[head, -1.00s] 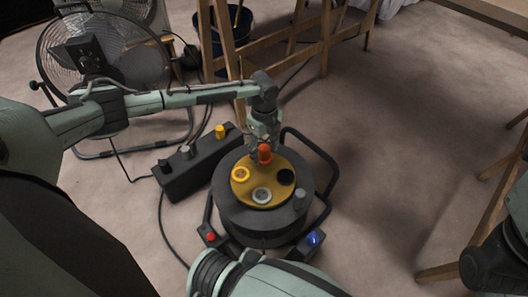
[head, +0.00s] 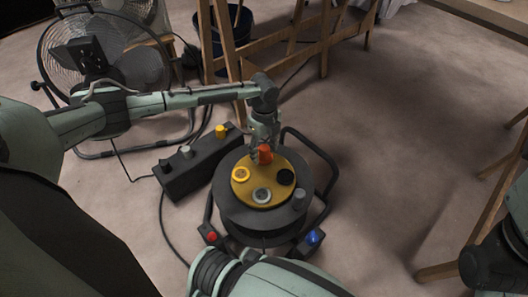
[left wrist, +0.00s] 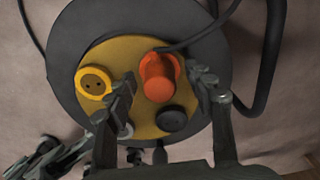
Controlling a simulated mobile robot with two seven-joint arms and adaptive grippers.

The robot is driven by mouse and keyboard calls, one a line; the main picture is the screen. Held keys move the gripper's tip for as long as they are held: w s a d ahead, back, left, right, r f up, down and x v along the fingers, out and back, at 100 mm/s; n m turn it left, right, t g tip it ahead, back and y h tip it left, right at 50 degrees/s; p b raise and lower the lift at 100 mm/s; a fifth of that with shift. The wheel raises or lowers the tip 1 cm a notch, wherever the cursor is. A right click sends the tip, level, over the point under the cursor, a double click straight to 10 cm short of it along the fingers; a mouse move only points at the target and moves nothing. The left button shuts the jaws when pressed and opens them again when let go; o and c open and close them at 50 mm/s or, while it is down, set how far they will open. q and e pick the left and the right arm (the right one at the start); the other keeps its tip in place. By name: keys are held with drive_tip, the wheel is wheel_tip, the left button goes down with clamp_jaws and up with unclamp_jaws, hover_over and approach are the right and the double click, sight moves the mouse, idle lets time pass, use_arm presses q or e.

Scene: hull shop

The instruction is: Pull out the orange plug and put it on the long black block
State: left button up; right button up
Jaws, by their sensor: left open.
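The orange plug (head: 264,153) stands on the yellow top plate (head: 247,193) of a round black cable reel (head: 235,213). In the left wrist view the orange plug (left wrist: 159,77) sits between the spread fingers of my left gripper (left wrist: 163,88), with a gap on each side. My left gripper (head: 263,145) is open and comes down over the plug from above. A dark cable runs from the plug toward the top right of the wrist view. The long black block (head: 200,162) lies on the floor to the left of the reel.
A yellow plug (head: 221,131) and a grey plug (head: 186,151) stand on the black block. The plate has a yellow socket (head: 241,174), a grey one (head: 262,195) and a black one (head: 286,177). A fan (head: 100,55) and wooden trestles (head: 228,55) stand behind.

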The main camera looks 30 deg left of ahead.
use_arm(q)
drive_tip(key=shift+p, duration=0.4)
drive_tip(key=shift+c, duration=0.3)
clamp_jaws()
